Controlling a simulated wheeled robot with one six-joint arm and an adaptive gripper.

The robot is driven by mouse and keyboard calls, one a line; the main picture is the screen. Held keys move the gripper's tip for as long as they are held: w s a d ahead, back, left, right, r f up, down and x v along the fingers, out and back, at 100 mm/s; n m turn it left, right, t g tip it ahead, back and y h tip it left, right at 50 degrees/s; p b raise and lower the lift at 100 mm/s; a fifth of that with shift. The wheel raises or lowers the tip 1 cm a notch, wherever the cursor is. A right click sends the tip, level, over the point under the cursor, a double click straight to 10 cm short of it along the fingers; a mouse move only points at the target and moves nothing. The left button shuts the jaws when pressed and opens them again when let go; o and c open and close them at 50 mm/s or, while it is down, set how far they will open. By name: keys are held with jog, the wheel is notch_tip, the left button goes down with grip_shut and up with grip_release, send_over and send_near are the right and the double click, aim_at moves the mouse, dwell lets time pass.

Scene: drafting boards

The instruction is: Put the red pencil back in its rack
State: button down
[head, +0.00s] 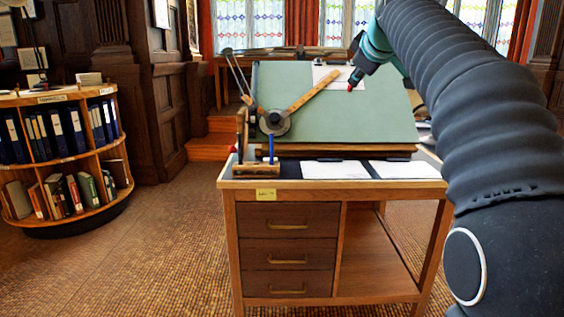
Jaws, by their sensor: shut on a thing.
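My gripper (355,77) is in the upper right of the head view, in front of the green drafting board. It points down and to the left and is shut on the red pencil (350,87). Only a short red end shows below the fingers; the gripper hides the rest. The rack (257,170) is a small wooden block at the front left of the desk, well below and left of my gripper. A blue pencil (270,148) stands upright in it. A dark upright thing shows at its left end.
The tilted drafting board (375,115) carries a drafting arm with a wooden ruler (315,90). White sheets (335,170) lie on the dark desk top right of the rack. A curved bookcase (65,160) stands left.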

jog(key=w+f, duration=0.3)
jog(key=f, duration=1)
jog(key=w+f+m+h, duration=0.1)
jog(key=w+f, duration=0.2)
jog(key=f, duration=1)
jog(key=w+f, duration=0.4)
jog(key=f, duration=1)
jog(key=s+a+f, duration=0.1)
jog(key=s+f, duration=1.9)
jog(key=f, duration=0.4)
jog(key=shift+a+f, duration=0.15)
jog(key=shift+a, duration=0.2)
jog(key=shift+s, duration=0.15)
